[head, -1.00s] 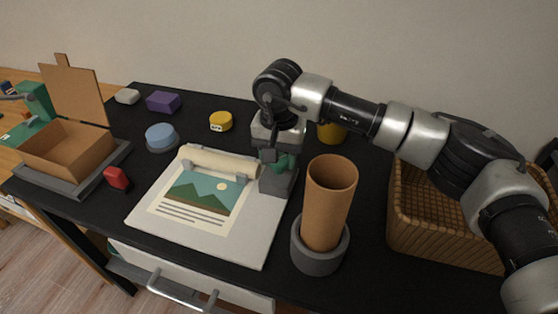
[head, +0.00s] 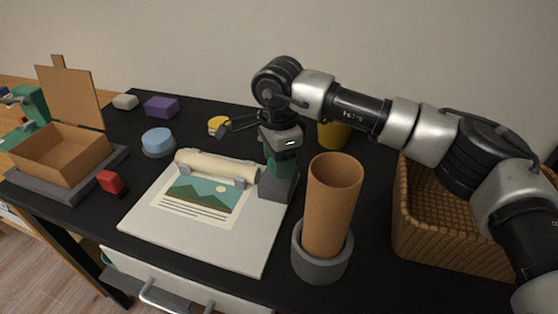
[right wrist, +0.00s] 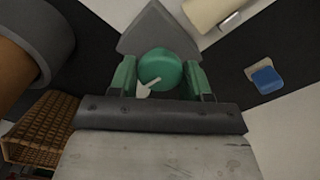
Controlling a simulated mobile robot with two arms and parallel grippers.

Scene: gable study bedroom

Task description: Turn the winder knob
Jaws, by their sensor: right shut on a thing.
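The winder knob (right wrist: 163,66) is round and green with a pale pointer. It sits on a grey block (head: 274,191) at the right end of the paper roll (head: 213,167). My right gripper (head: 281,164) points down over the block and is shut on the knob. In the right wrist view its green fingers (right wrist: 161,76) stand on both sides of the knob. In the head view the gripper hides most of the knob. A printed landscape sheet (head: 205,190) lies in front of the roll on a white board (head: 195,245).
A brown tube (head: 332,208) in a grey cup (head: 321,262) stands close to the right of the block. A wicker basket (head: 455,245) is further right. A yellow pot (head: 333,135) stands behind. An open cardboard box (head: 62,158) and several small blocks are at left.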

